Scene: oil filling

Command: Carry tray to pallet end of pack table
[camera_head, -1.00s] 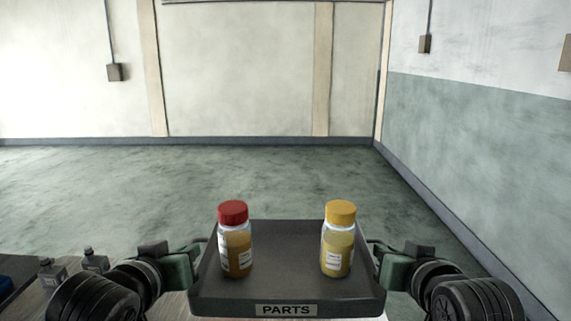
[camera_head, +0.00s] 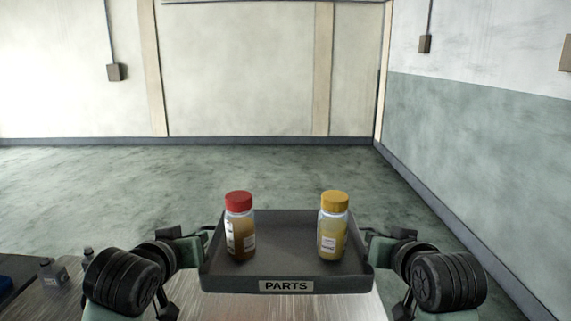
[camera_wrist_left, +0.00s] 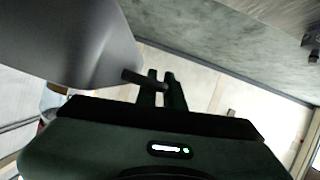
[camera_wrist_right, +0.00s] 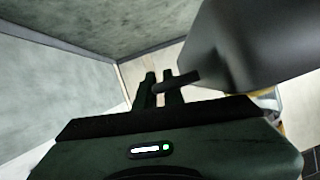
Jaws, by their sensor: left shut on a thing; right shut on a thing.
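A dark grey tray (camera_head: 287,268) with a PARTS label on its front wall is held level in front of me in the head view. A red-capped bottle (camera_head: 240,228) stands upright in its left half, and a yellow-capped bottle (camera_head: 333,227) stands upright in its right half. My left gripper (camera_head: 205,234) is shut on the tray's left side; in the left wrist view its fingers (camera_wrist_left: 160,84) close around a short handle bar. My right gripper (camera_head: 369,236) is shut on the right side; its fingers (camera_wrist_right: 161,84) close on a similar bar in the right wrist view.
Open green floor (camera_head: 130,180) lies beyond, with walls behind and at right.

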